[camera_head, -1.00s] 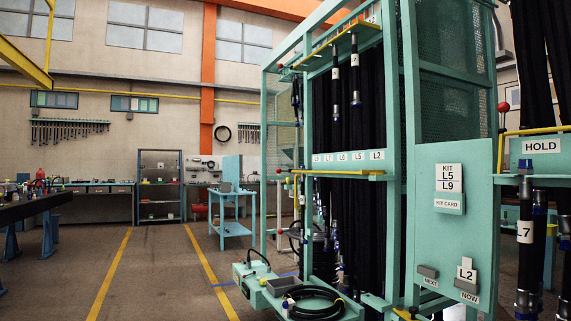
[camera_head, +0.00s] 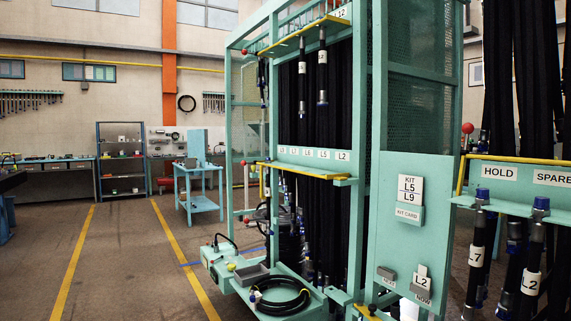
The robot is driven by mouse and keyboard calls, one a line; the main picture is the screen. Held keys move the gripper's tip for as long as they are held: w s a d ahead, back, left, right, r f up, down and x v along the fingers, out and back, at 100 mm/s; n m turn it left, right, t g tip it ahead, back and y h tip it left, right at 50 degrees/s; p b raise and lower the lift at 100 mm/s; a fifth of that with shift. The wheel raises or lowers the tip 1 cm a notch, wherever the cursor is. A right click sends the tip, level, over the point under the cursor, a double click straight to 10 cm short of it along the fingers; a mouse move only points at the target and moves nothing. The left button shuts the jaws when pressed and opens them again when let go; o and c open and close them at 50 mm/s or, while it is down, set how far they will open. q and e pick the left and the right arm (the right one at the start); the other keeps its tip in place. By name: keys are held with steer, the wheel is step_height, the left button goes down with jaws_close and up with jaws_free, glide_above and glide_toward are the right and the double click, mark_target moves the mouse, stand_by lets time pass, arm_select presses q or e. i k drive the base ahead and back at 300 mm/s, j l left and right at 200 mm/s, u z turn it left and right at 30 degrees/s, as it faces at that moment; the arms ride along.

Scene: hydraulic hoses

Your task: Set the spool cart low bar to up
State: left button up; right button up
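The teal spool cart (camera_head: 362,130) stands right of centre, a tall frame with black hoses hanging inside. Its low yellow bar (camera_head: 310,172) runs along the front of the label rail (camera_head: 314,154) marked L2, L5, L6 and others. A red ball knob (camera_head: 243,162) shows at that bar's left end. A higher yellow bar (camera_head: 300,38) with another red knob (camera_head: 244,51) crosses near the top, with hose ends hanging by it. The low bar lies about level; I cannot tell its exact setting. Neither of my grippers is in view.
A panel (camera_head: 400,255) with a kit card faces me at right. Beside it is a HOLD and SPARE rack (camera_head: 520,192) with hanging hoses and its own red knob (camera_head: 467,128). A coiled hose (camera_head: 280,296) lies on the cart's low shelf. Floor is open at left (camera_head: 120,270).

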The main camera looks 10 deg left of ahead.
mark_target(344, 176)
steer(key=i+j+z, duration=0.55)
steer(key=i+j, duration=0.25)
steer(key=j, duration=0.15)
steer(key=i+j+z, duration=0.1)
steer(key=i+j, duration=0.35)
steer(key=j, duration=0.3)
steer(key=i+j+z, duration=0.1)
steer(key=i+j, duration=0.15)
steer(key=j, duration=0.15)
steer(key=i+j, duration=0.2)
steer(key=j, duration=0.2)
